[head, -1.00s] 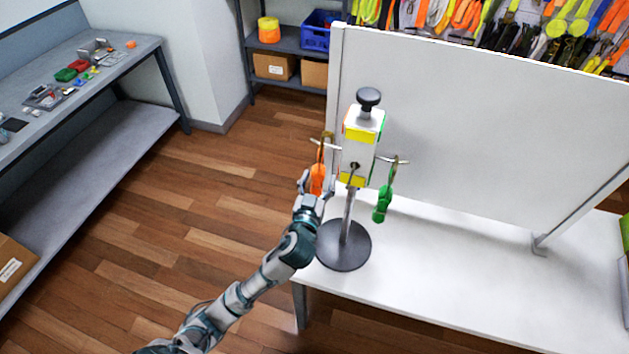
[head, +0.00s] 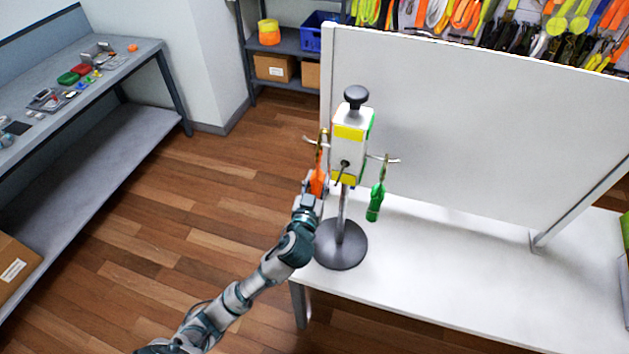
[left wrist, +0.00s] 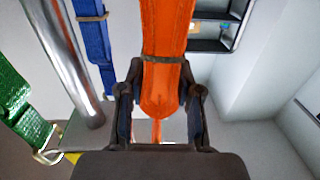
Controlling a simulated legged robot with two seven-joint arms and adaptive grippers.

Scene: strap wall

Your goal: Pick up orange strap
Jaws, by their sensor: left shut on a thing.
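The orange strap (head: 318,180) hangs from the left hook of a stand (head: 341,245) on the white table. My left gripper (head: 312,190) is at the strap's lower part. In the left wrist view the orange strap (left wrist: 166,60) runs down between the two fingers of my left gripper (left wrist: 160,100), which is shut on it. The strap's upper end still reaches the hook in the head view. A green strap (head: 376,200) hangs from the right hook; it also shows in the left wrist view (left wrist: 14,95). My right gripper is not in view.
A blue strap (left wrist: 93,40) and the stand's metal pole (left wrist: 70,60) are close to the left in the left wrist view. A white panel (head: 470,130) stands behind the stand. The table (head: 450,290) is clear to the right.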

